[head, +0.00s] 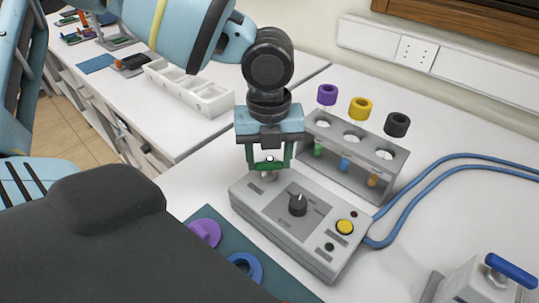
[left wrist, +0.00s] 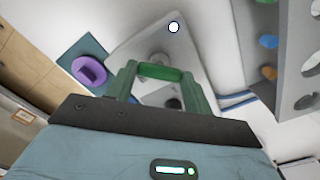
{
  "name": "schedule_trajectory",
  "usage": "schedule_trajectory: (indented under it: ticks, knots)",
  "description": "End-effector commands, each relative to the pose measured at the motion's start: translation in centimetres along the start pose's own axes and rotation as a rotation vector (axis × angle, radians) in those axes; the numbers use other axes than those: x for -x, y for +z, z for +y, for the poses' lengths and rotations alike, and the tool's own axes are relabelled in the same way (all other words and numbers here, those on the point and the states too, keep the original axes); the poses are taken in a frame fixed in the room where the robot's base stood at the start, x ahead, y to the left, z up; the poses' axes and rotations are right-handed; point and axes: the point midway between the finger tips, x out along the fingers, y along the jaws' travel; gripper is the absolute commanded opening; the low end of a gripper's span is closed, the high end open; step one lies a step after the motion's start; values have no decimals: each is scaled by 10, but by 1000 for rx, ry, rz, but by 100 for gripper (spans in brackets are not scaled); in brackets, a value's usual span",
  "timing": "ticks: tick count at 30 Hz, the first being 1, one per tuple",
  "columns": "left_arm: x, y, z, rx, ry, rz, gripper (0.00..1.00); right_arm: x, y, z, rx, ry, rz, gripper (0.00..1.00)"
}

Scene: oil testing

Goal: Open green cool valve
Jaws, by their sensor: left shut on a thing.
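The green valve (head: 267,166) is a small green handle at the far left end of a grey control box (head: 262,213). My left gripper (head: 268,163) is over that end of the box, with its two green fingers shut on the handle, one on each side. In the left wrist view the green handle (left wrist: 160,72) lies between the fingertips of my left gripper (left wrist: 159,75). The fingers partly hide the base of the valve. My right gripper is not in view.
A grey rack (head: 348,163) with purple, yellow and black capped tubes stands just behind the box. Blue hoses (head: 437,166) run off to the right. A purple piece (head: 205,232) and a blue ring (head: 245,266) lie on a dark mat in front. A blue-handled device (head: 485,280) stands at lower right.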

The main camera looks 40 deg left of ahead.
Motion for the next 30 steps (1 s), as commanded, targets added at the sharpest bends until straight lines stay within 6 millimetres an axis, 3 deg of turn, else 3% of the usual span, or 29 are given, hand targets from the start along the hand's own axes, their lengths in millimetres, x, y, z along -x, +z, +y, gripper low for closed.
schedule_trajectory:
  ticks: [18, 30]
  knots:
    - [0, 0, 0, 555, 0, 1, 28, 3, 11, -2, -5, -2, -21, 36]
    - [-1, 0, 0, 749, 0, 2, 28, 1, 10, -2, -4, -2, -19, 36]
